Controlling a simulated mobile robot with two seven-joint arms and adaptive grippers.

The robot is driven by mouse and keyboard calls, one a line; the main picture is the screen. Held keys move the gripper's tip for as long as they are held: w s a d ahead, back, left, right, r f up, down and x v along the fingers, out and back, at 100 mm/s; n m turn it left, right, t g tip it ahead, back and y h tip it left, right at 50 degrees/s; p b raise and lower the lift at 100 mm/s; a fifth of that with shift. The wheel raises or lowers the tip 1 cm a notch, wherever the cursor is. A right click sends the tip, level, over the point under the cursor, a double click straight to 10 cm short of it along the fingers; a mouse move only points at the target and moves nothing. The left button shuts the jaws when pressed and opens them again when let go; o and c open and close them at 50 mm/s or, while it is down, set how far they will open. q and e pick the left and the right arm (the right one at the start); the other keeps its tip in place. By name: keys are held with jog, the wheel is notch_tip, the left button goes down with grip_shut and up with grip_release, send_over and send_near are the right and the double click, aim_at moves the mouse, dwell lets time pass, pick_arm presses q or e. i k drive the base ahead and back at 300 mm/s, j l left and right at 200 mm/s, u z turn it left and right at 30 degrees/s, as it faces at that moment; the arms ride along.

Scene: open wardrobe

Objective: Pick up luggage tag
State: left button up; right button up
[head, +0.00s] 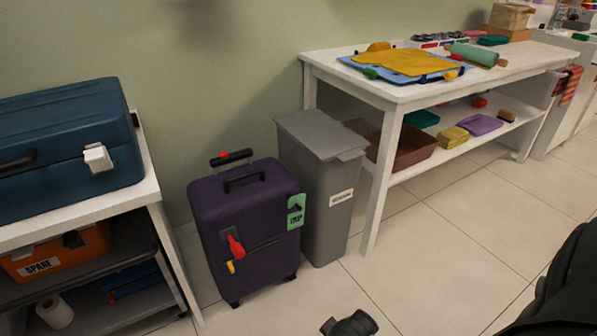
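The luggage tag (296,211) is a green tag with dark lettering. It hangs at the upper right of the front of a dark purple suitcase (230,200), which stands upright on the floor. A small dark part of mine (350,322), perhaps of my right gripper, shows at the bottom edge, below and right of the tag and apart from it. Its fingers cannot be made out. A black arm link of mine fills the lower right corner. My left gripper is not in view.
A grey bin (315,190) stands close behind and right of the suitcase. A white table (385,97) with a lower shelf is at right. A white shelf unit (160,225) with a blue case (70,140) is at left. The tiled floor in front is clear.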

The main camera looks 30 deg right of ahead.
aim_at(295, 219)
jog(key=z, duration=1.05)
jog(key=u, duration=0.35)
jog(key=i+j+u, duration=0.1)
jog(key=j+u, duration=0.2)
jog(key=u, duration=0.15)
jog(key=i+j+u, duration=0.1)
jog(key=j+u, duration=0.15)
jog(key=u, duration=0.2)
jog(key=i+j+u, duration=0.2)
jog(key=u, duration=0.2)
jog(key=i+j+u, duration=0.15)
jog(key=i+j, duration=0.2)
jog(key=i+j+u, duration=0.15)
jog(key=i, duration=0.45)
jog(key=k+j, duration=0.1)
jog(key=k+z, duration=0.35)
jog(key=k+l+z, duration=0.15)
jog(key=z, duration=0.2)
jog(key=j+z, duration=0.1)
jog(key=z, duration=1.65)
jog(key=j, duration=0.4)
jog(key=i+j+z, duration=0.15)
jog(key=j, duration=0.25)
